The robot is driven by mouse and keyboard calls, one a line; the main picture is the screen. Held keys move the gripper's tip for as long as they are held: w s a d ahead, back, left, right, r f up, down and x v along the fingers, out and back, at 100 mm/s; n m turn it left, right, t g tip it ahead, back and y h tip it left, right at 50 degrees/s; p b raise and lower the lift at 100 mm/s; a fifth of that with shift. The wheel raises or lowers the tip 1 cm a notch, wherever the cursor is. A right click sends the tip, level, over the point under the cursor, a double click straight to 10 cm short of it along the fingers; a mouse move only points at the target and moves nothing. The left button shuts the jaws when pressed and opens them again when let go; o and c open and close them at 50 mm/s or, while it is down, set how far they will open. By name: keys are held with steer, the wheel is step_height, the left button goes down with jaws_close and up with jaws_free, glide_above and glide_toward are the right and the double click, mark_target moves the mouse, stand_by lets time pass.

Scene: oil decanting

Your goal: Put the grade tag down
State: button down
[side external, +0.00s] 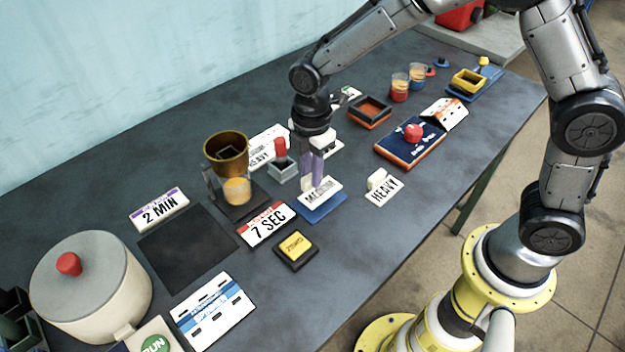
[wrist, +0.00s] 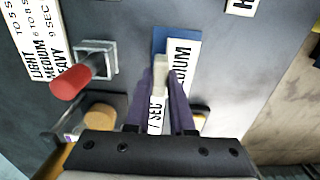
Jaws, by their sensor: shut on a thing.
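The grade tag, a white plate reading MEDIUM (side external: 321,192) with a pale upright tab, is at the blue pad (side external: 324,212). My gripper (side external: 311,186) points down with its purple fingers shut on the tag's tab. In the wrist view the fingers close on the pale tab (wrist: 160,66), and the tag's face (wrist: 182,66) shows partly to the right of it. The blue pad shows beyond it. The tag covers much of the pad; I cannot tell whether it rests on it or hangs just above. Another tag reading HEAVY (side external: 384,189) stands to the right.
A 7 SEC sign (side external: 266,223) and a yellow block (side external: 296,244) stand close on the near left. Bare table lies in front of the HEAVY tag.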

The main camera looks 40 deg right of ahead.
steer(key=shift+s+f, duration=0.1)
steer(key=shift+f, duration=1.2)
steer(key=shift+f, duration=0.1)
steer(key=c, duration=0.8)
jaws_free()
step_height(320, 180, up, 12)
steer(key=shift+r, duration=0.2)
